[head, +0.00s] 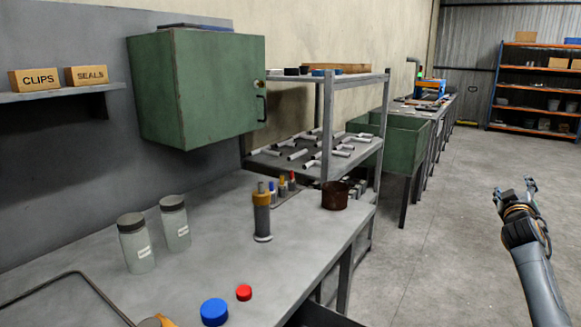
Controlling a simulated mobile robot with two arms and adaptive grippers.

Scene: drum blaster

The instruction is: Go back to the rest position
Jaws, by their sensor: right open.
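My right gripper (515,190) is at the right side of the head view. It is open and empty, raised over the concrete floor and well apart from the workbench. My right arm comes up from the lower right corner. My left gripper does not show in this view.
The grey workbench (185,279) holds two jars (136,250), a grey and orange cylinder (262,217), a brown cup (335,196), a blue cap (214,312) and a red cap (244,293). A green cabinet (190,95) hangs above. The floor (440,230) at right is clear.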

